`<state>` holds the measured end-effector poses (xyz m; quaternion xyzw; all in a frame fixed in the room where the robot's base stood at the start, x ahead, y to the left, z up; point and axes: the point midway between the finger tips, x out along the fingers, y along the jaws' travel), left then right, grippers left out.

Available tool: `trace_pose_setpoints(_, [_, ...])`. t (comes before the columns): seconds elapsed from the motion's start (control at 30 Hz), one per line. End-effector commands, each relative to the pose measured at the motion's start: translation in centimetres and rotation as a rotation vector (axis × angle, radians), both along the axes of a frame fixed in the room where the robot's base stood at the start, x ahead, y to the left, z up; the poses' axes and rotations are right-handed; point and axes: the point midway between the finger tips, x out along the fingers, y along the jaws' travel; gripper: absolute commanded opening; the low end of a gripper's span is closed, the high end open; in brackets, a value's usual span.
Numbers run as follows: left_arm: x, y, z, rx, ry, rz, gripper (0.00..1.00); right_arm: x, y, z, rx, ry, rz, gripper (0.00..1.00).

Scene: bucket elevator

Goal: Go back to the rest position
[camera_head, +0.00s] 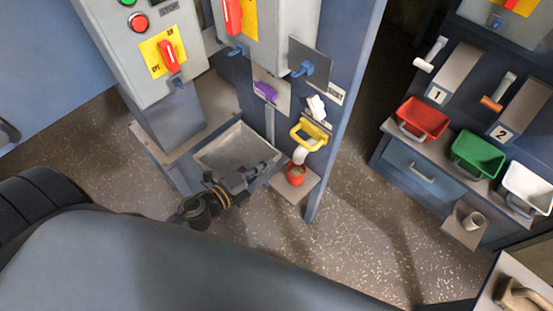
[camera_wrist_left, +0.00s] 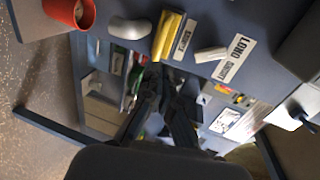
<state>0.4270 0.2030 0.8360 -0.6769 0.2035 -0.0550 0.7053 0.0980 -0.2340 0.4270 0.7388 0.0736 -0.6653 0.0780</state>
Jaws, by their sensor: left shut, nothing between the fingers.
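My left gripper (camera_head: 264,168) is over the right side of the grey open tray (camera_head: 213,158) at the foot of the machine, left of the red cup. Its fingers are together and hold nothing. They also show in the left wrist view (camera_wrist_left: 168,82), pointing toward the dark blue panel. The red cup (camera_head: 296,174) stands on a small ledge under a white spout (camera_head: 300,155) and holds something brownish. A yellow handle (camera_head: 308,135) is above the spout; in the wrist view the yellow handle (camera_wrist_left: 168,36) is above the fingers. My right gripper is not visible.
A dark blue post (camera_head: 345,110) rises right of the cup. At right, red (camera_head: 422,118), green (camera_head: 477,154) and white (camera_head: 527,188) bins sit on a cabinet. A control box (camera_head: 140,50) stands at left. Speckled floor (camera_head: 350,235) is open between.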

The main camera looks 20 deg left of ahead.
Motion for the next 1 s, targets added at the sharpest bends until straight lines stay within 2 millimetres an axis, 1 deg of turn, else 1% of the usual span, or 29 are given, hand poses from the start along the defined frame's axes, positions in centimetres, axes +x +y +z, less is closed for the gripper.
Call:
trace_pose_setpoints(0.03, [-0.8,0.3,-0.1,0.001,0.002,-0.001,0.0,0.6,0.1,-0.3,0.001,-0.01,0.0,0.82])
trace_pose_setpoints(0.13, [-1.6,0.6,0.2,-0.001,0.001,0.0,0.0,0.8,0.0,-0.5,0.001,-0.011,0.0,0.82])
trace_pose_setpoints(0.23, [-2.0,0.8,0.4,-0.001,0.001,0.0,0.0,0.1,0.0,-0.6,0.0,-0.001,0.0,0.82])
trace_pose_setpoints(0.43, [-2.1,0.8,0.4,-0.001,0.002,0.001,0.0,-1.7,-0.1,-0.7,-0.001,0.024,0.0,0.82])
trace_pose_setpoints(0.5, [-2.1,1.0,-0.3,-0.016,0.019,0.015,0.0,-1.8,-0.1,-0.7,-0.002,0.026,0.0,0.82])
trace_pose_setpoints(0.57, [-2.2,1.5,-1.9,-0.047,0.058,0.045,0.0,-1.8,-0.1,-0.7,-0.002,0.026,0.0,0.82])
trace_pose_setpoints(0.67, [-2.7,2.9,-6.7,-0.145,0.174,0.146,0.0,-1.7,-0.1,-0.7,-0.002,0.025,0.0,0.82])
trace_pose_setpoints(0.7, [-3.2,3.5,-9.3,-0.198,0.238,0.201,0.0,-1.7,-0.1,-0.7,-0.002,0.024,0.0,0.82])
trace_pose_setpoints(0.77, [-4.4,4.4,-13.6,-0.28,0.343,0.296,0.0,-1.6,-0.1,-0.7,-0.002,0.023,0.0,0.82])
trace_pose_setpoints(0.8, [-5.5,5.0,-16.5,-0.334,0.415,0.365,0.0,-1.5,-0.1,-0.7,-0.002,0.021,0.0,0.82])
trace_pose_setpoints(0.87, [-7.5,5.5,-20.6,-0.409,0.521,0.467,0.0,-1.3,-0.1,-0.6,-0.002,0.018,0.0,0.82])
trace_pose_setpoints(0.9, [-9.0,5.8,-23.2,-0.456,0.589,0.536,0.0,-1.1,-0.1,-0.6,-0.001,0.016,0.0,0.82])
trace_pose_setpoints(0.97, [-11.7,6.0,-27.0,-0.523,0.694,0.646,0.0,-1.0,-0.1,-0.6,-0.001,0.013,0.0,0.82])
trace_pose_setpoints(1.0, [-13.7,6.0,-29.3,-0.563,0.762,0.72,0.0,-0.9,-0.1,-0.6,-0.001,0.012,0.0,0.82])
